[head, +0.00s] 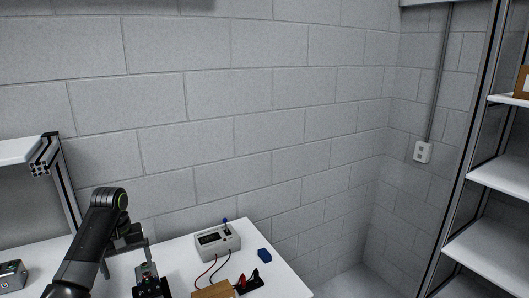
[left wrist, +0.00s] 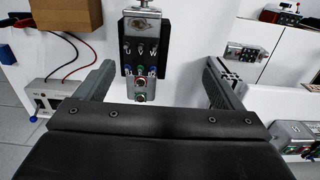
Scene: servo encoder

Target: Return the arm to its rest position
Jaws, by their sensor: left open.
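My left arm comes in from the lower left in the head view, and its gripper (head: 127,262) hangs over the white table. In the left wrist view the gripper (left wrist: 160,78) has its two fingers wide apart with nothing held between them. A grey metal unit in a black holder (left wrist: 142,45), with small coloured connectors at its near end, shows between and beyond the fingers. The same unit seems to show in the head view (head: 148,275), partly cut off by the lower edge. My right gripper is not in view.
On the table (head: 282,281) stand a meter box (head: 217,241) with red and black leads, a blue block (head: 264,255), a brown block (head: 213,290) and a metal box (head: 11,275). A shelf frame (head: 62,190) rises at left; a white shelf rack (head: 490,245) stands at right.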

